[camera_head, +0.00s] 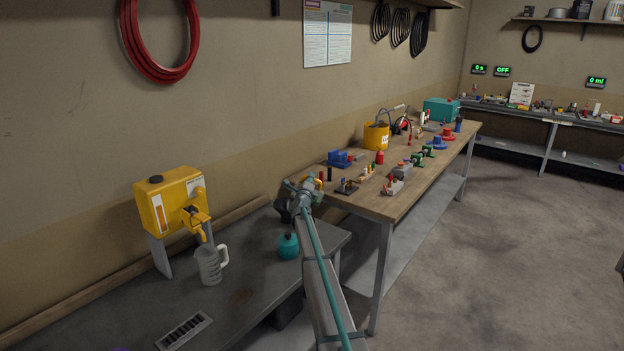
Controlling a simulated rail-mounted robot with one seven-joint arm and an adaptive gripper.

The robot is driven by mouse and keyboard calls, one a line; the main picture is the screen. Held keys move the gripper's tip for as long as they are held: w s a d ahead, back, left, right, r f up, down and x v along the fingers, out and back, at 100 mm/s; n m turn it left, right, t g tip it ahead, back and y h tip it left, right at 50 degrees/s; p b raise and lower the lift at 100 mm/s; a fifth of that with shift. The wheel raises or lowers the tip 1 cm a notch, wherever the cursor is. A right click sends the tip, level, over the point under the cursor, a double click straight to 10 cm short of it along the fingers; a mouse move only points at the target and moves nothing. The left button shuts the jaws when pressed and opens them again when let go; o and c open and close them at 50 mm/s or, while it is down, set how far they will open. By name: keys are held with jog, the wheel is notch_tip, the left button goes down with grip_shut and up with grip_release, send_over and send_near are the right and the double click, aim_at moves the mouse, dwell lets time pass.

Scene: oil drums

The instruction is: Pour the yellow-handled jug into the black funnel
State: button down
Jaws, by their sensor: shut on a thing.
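My gripper (302,196) is at the far end of my arm, above the right end of the grey bench. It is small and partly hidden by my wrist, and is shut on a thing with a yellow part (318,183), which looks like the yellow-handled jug. The jug's body and tilt cannot be made out. A dark shape (282,210) shows just left of the gripper; I cannot tell whether it is the black funnel or part of my gripper. A teal can (288,246) with a dark top stands on the bench below.
A yellow tank with a tap (171,204) stands on the grey bench (245,296), with a clear jug (211,265) below the tap. A vent grille (184,331) lies in front. The floor at right is clear.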

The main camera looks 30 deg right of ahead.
aim_at(303, 178)
jog(key=shift+w+a+f+n+t, duration=0.15)
jog(key=shift+w+a+n, duration=0.15)
jog(key=shift+n, duration=0.2)
jog(key=shift+w+a+n+t, duration=0.15)
jog(key=shift+a+n, duration=0.15)
jog(key=shift+n, duration=0.2)
jog(key=shift+w+a+r+n+y, duration=0.2)
jog(key=shift+w+a+n+y, duration=0.25)
jog(key=shift+a+n, duration=0.45)
jog(key=shift+w+a+r+n+t+y, duration=0.3)
jog(key=shift+w+a+n, duration=0.15)
jog(key=shift+n, duration=0.55)
jog(key=shift+w+a+r, duration=0.1)
jog(key=shift+w+a, duration=0.05)
jog(key=shift+a, duration=0.05)
jog(key=shift+w+a+r+n+p, duration=0.15)
jog(key=shift+w+a+n+p, duration=0.25)
jog(key=shift+n, duration=0.5)
jog(key=shift+a, duration=0.15)
jog(key=shift+w+a+r+n+p, duration=0.1)
jog(key=shift+a+n+p, duration=0.1)
jog(key=shift+n+p, duration=0.1)
jog(key=shift+w+a+n, duration=0.15)
jog(key=shift+a+n, duration=0.15)
jog(key=shift+n, duration=0.1)
jog(key=shift+w+a, duration=0.1)
